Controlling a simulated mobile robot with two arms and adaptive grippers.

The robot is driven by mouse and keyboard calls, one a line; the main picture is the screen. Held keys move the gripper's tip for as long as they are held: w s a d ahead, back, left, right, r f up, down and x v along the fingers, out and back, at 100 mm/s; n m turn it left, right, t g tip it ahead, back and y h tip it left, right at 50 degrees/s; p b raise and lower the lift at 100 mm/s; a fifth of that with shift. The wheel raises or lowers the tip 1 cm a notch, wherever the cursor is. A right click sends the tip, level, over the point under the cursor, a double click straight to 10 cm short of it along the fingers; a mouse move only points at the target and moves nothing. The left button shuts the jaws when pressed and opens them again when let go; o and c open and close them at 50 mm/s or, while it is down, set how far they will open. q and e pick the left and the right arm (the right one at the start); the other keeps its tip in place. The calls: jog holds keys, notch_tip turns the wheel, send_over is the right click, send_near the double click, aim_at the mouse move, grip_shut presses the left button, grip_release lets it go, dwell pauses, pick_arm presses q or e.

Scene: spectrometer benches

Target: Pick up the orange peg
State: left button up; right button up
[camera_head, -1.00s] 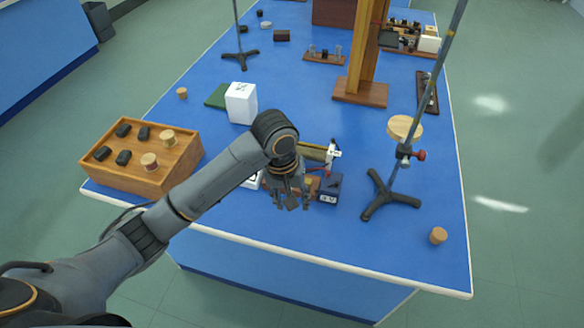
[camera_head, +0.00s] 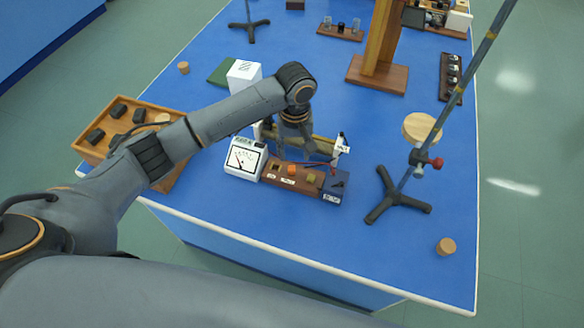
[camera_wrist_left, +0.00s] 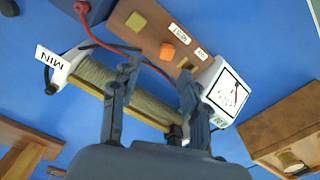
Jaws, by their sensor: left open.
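A small orange peg (camera_head: 292,170) sits in a brown wooden board (camera_head: 262,177) near the bench's front edge. It also shows in the left wrist view (camera_wrist_left: 168,51), on the board (camera_wrist_left: 142,38) between a yellowish block and white labels. My left gripper (camera_head: 299,146) is open and hangs behind the board, over a rod-like coil. My right gripper is not in view.
A white meter (camera_head: 246,158) stands left of the board, and a dark blue switch box (camera_head: 337,186) at its right end. The coil (camera_wrist_left: 110,88) and a red wire (camera_wrist_left: 115,48) lie close to the fingers. A tripod stand (camera_head: 396,197) is to the right. A wooden tray (camera_head: 92,157) is at left.

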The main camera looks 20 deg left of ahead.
aim_at(292, 168)
pick_arm(q)
jog(key=shift+s+f+p, duration=0.25)
jog(key=shift+f+p, duration=0.05)
jog(key=shift+f, duration=0.25)
jog(key=f, duration=0.3)
jog(key=shift+s+a+f+p, duration=0.25)
jog(key=shift+s+f+p, duration=0.05)
jog(key=shift+s+p, duration=0.1)
jog(key=shift+w+f, duration=0.1)
jog(key=shift+f, duration=0.2)
jog(key=c, duration=0.8)
grip_shut()
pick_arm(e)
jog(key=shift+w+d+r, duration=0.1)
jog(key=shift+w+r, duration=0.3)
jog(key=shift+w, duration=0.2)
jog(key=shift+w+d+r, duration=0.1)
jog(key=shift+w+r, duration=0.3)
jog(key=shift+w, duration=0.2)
